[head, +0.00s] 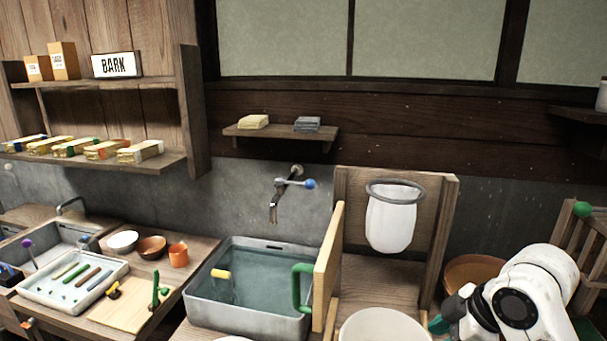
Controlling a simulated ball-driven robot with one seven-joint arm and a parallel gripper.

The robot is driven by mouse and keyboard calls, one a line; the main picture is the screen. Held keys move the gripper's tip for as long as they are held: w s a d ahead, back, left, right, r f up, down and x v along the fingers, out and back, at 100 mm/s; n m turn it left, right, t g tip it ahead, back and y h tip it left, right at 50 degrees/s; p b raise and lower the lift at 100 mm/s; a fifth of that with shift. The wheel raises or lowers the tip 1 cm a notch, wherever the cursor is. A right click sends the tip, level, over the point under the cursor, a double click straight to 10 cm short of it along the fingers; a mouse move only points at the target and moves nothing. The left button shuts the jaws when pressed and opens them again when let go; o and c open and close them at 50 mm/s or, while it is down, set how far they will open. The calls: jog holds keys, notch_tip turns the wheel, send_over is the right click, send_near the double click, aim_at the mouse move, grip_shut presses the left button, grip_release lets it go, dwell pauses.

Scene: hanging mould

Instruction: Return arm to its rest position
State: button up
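My white arm (535,290) reaches in from the lower right corner, bent, with a round dark joint cap facing the camera. A dark grey part (457,306) at its left end may belong to my gripper; its fingers cannot be made out. A small teal piece (438,325) shows beside this part, next to the rim of a white round tub (385,328). I cannot tell whether it is held. A white hanging mould or bag (391,222) hangs from a grey ring on a wooden stand, above and left of the arm.
A brown bowl (473,272) and a slatted wooden rack (592,250) are close behind the arm. A wall tap (276,208) juts out above the basin.

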jog(key=s+a+f+m, duration=0.3)
jog(key=s+f+m, duration=0.1)
jog(key=s+f, duration=0.25)
jog(key=s+a+f+m, duration=0.4)
jog(key=s+f, duration=0.1)
jog(key=f, duration=0.3)
jog(key=s+d+f+m+g+h, duration=0.1)
jog(key=s+d+f, duration=0.1)
jog(key=s, duration=0.4)
jog(key=s+d+f+m+g+h, duration=0.1)
jog(key=s+d+f+m, duration=0.1)
jog(key=s, duration=0.5)
jog(key=s+d+f+m+h, duration=0.2)
jog(key=s+d+f, duration=0.2)
jog(key=s, duration=0.2)
jog(key=shift+s+d+g, duration=0.25)
jog(key=shift+s+g, duration=0.15)
